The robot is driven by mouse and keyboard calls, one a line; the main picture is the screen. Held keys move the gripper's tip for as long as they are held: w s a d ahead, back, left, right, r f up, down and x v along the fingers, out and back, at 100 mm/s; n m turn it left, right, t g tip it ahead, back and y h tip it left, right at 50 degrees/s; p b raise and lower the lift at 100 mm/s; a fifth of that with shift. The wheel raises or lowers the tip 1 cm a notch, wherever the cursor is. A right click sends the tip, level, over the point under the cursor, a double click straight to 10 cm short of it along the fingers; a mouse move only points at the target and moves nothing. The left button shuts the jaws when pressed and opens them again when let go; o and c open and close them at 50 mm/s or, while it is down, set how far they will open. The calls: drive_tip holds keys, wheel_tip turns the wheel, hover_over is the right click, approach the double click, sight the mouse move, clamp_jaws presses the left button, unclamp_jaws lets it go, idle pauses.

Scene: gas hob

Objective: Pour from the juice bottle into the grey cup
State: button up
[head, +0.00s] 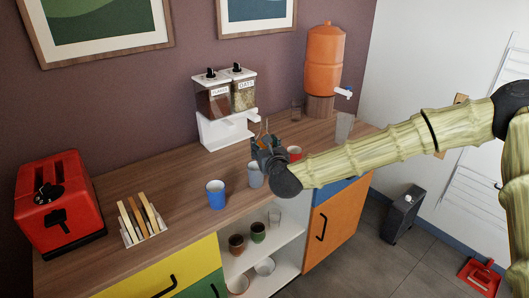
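A grey cup (255,176) stands upright on the wooden counter, partly covered by my gripper and wrist. My gripper (259,141) is dark and small in the head view, above and just behind the grey cup. Thin orange bits show by its fingers, but I cannot tell what they belong to. I cannot make out the juice bottle clearly, and the wrist hides part of this area. Whether the fingers are open or shut on something is not clear.
A blue cup (216,195) stands left of the grey cup, and a red cup (294,153) stands to its right. Cereal dispensers (226,105), an orange drink dispenser (325,60) and a clear glass (345,128) stand behind. A toast rack (141,222) and red toaster (58,205) are left.

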drive_tip(key=shift+w+a+f, duration=0.1)
drive_tip(key=shift+a, duration=0.2)
drive_tip(key=shift+d+r+n+p, duration=0.1)
drive_tip(key=shift+r+n+p, duration=0.1)
drive_tip(key=shift+n+p, duration=0.15)
drive_tip(key=d+n+p, duration=0.1)
drive_tip(key=p, duration=0.1)
drive_tip(key=d+r+n+p, duration=0.1)
drive_tip(key=p, duration=0.1)
drive_tip(key=shift+w, duration=0.15)
drive_tip(key=shift+d+f, duration=0.15)
drive_tip(key=shift+f, duration=0.2)
drive_tip(key=shift+d+n, duration=0.1)
drive_tip(key=shift+n, duration=0.15)
drive_tip(key=shift+w+d+f+n+h, duration=0.15)
drive_tip(key=shift+d+f+n+h, duration=0.25)
drive_tip(key=shift+d+n, duration=0.3)
drive_tip(key=shift+d+f+n+b, duration=0.25)
drive_tip(key=shift+f+b, duration=0.15)
drive_tip(key=shift+f, duration=0.15)
drive_tip(key=shift+d+f+n+b, duration=0.1)
drive_tip(key=shift+f+n+b, duration=0.2)
drive_tip(key=shift+f, duration=0.25)
idle(0.6)
drive_tip(key=shift+w+d+f+n+h+b, duration=0.1)
drive_tip(key=shift+d+f+n+h+b, duration=0.2)
drive_tip(key=shift+f+n+b, duration=0.2)
idle(0.3)
